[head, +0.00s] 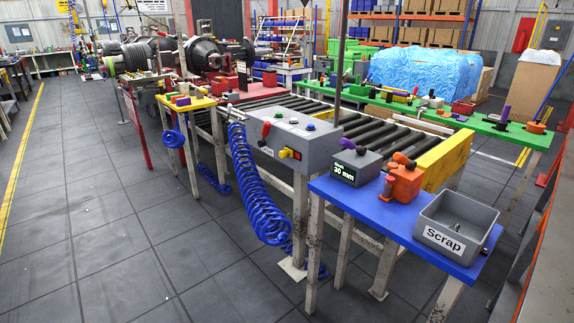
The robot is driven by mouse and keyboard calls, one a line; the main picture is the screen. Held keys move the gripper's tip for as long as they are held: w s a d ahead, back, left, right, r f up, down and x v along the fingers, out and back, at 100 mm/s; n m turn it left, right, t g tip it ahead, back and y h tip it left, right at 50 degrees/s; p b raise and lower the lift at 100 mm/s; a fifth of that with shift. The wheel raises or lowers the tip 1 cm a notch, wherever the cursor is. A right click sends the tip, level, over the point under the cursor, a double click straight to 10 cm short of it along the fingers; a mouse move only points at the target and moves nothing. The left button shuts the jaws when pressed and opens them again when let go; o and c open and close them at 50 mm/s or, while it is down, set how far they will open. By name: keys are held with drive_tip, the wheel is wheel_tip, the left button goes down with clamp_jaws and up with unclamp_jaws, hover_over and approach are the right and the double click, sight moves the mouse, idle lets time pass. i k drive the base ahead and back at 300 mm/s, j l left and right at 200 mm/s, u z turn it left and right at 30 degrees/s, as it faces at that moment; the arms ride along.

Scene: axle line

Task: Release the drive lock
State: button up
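No part in view carries a readable "drive lock" label, so I cannot tell for sure which one it is. A grey control box (297,138) stands on a post at the front side of the roller conveyor. On it are a red-handled lever (265,133) at the left, with a partly hidden label below it, several round buttons on top, and a yellow switch with a red part (290,154) on the front. The red lever stands roughly upright, tilted slightly. My gripper is not in view.
A blue table (370,209) holds a "30 mm" display box (357,167), an orange block with a handle (403,181) and a grey Scrap bin (455,229). A coiled blue hose (255,195) hangs left of the control box. Open tiled floor (125,240) lies at the left.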

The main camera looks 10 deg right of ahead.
sight(282, 153)
drive_tip(key=i+j, duration=0.15)
drive_tip(key=i, duration=0.55)
drive_tip(key=i+j, duration=0.55)
drive_tip(key=j, duration=0.2)
drive_tip(key=i+j+z, duration=0.1)
drive_tip(key=i+j, duration=0.45)
drive_tip(key=j, duration=0.2)
drive_tip(key=i+j+z, duration=0.1)
drive_tip(key=i+j, duration=0.15)
drive_tip(key=j, duration=0.15)
drive_tip(key=i+j, duration=0.25)
drive_tip(key=j, duration=0.2)
drive_tip(key=i+j, duration=0.25)
drive_tip(key=j, duration=0.15)
drive_tip(key=l, duration=0.75)
drive_tip(key=k+z, duration=0.05)
